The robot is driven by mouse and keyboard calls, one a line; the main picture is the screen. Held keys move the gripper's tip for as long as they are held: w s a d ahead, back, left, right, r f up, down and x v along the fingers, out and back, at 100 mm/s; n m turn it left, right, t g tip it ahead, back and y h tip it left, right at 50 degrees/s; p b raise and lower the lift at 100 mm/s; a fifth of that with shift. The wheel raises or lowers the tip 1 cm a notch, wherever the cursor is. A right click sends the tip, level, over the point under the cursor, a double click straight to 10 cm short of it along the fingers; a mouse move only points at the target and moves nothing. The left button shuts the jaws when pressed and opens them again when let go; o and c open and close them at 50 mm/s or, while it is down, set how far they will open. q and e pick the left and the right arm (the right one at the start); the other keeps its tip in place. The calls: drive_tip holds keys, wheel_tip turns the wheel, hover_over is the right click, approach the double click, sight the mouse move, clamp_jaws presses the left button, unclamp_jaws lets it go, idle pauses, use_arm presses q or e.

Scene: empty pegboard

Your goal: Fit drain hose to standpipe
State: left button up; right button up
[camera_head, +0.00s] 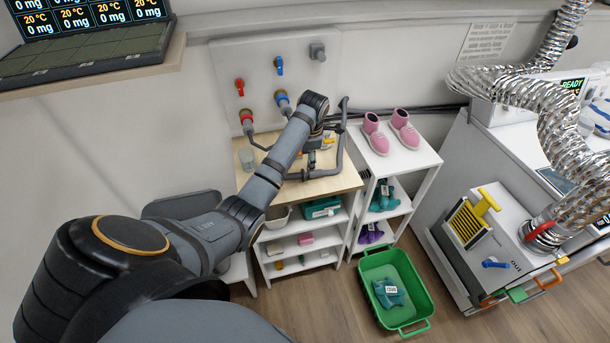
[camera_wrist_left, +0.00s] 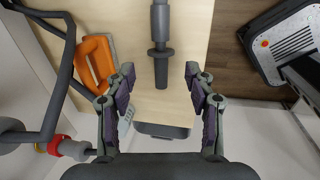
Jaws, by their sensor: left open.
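My left gripper (camera_wrist_left: 160,84) is open and empty over the wooden worktop. A dark grey rod-like end with a collar (camera_wrist_left: 160,52), seemingly a hose end, lies ahead of the gap between its fingertips, apart from both. A bent dark grey hose or pipe (camera_wrist_left: 62,80) runs along the left of the wrist view. In the head view a grey hose (camera_head: 348,160) curves around the worktop's right side; my left wrist hides part of it. A grey fitting (camera_head: 317,51) sits on the wall panel; I cannot tell whether it is the standpipe. My right gripper is not in view.
An orange-handled tool (camera_wrist_left: 97,62) lies beside the hose end. A clear beaker (camera_head: 247,159) stands on the worktop's left. Red (camera_head: 246,117) and blue (camera_head: 282,98) taps project from the wall. Pink shoes (camera_head: 377,137) stand on the white shelf. A green basket (camera_head: 397,290) is on the floor.

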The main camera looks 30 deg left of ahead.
use_arm(q)
hover_over(307, 174)
drive_tip(key=f, duration=0.4)
drive_tip(key=shift+s+d+f, duration=0.2)
drive_tip(key=shift+s, duration=0.15)
drive_tip(key=f, duration=0.1)
drive_tip(key=f+p, duration=0.1)
drive_tip(key=f, duration=0.2)
drive_tip(key=shift+w+a+f, duration=0.15)
drive_tip(key=shift+w+f, duration=0.25)
drive_tip(key=shift+f, duration=0.2)
drive_tip(key=shift+r, duration=0.1)
drive_tip(key=c, duration=0.5)
clamp_jaws()
